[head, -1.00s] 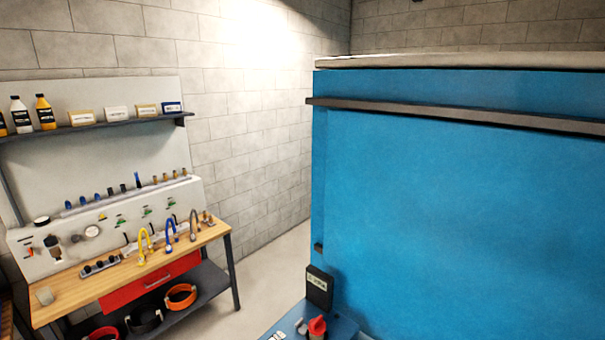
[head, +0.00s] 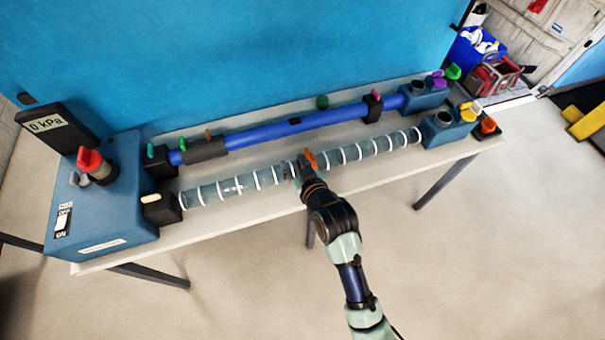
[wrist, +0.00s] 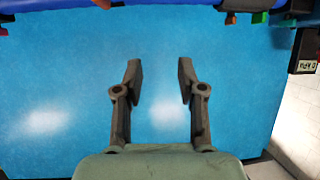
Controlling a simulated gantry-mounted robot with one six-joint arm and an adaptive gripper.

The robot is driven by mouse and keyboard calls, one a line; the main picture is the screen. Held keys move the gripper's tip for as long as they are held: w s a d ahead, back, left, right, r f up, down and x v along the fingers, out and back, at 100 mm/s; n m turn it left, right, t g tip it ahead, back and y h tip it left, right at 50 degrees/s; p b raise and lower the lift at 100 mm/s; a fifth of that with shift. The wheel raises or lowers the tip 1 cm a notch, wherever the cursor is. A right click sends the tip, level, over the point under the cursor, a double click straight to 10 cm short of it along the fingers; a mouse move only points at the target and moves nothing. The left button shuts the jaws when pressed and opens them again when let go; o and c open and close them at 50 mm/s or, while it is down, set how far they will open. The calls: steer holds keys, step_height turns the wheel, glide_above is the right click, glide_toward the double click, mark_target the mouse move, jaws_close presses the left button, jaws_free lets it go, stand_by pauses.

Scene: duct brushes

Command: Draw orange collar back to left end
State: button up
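An orange tab (head: 310,158) stands up from a dark collar on the clear ribbed tube (head: 228,187), near the tube's middle. The tube's left end enters a dark block (head: 160,208) with a cream tab; its right end meets a blue block (head: 440,128). My gripper (head: 303,170) shows just in front of the orange tab, partly overlapping the collar, so contact cannot be told there. In the wrist view my gripper (wrist: 158,75) is open, with only blue panel between its fingers. A small orange piece (wrist: 101,3) shows at that view's top edge, mostly cut off.
A blue tube (head: 270,135) with a dark sleeve (head: 205,149) runs behind the clear tube. A blue unit (head: 110,215) with a red knob (head: 88,160) and a 0 kPa display (head: 48,124) stands at left. A blue panel (head: 230,50) closes the back.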

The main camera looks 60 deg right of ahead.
steer(key=m+g+h+b, duration=0.1)
steer(key=b, duration=0.1)
glide_toward(309, 158)
steer(key=x, duration=0.4)
steer(key=shift+w+a+f, duration=0.1)
steer(key=shift+f, duration=0.1)
steer(key=shift+s, duration=0.2)
steer(key=shift+w+p, duration=0.1)
steer(key=shift+p, duration=0.2)
steer(key=b+x, duration=0.1)
steer(key=x, duration=0.7)
steer(key=shift+r+b, duration=0.25)
steer(key=shift+b, duration=0.15)
jaws_close()
